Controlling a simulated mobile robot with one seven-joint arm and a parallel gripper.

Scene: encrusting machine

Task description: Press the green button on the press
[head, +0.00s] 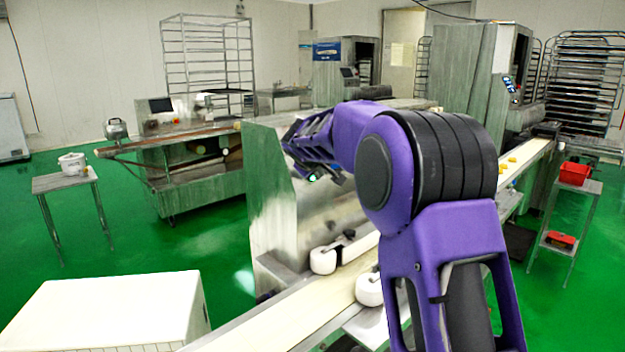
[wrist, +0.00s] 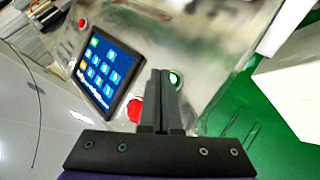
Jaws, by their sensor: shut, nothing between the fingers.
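The press (head: 272,205) is a steel machine in the middle of the head view, with my purple arm reaching over its front. In the wrist view, the green button (wrist: 175,78) is a small green disc in a pale ring on the metal panel. My gripper (wrist: 161,74) is shut and empty, its fingertips just left of the green button and partly overlapping its edge. I cannot tell whether they touch it. A larger red button (wrist: 135,108) lies left of the fingers, partly hidden. In the head view my arm hides most of the panel.
A lit touchscreen (wrist: 103,68) and another red button (wrist: 83,22) are on the panel. A conveyor belt (head: 285,318) with white rollers (head: 323,260) runs below my arm. A white box (head: 110,310) stands at front left. Green floor is open at the left.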

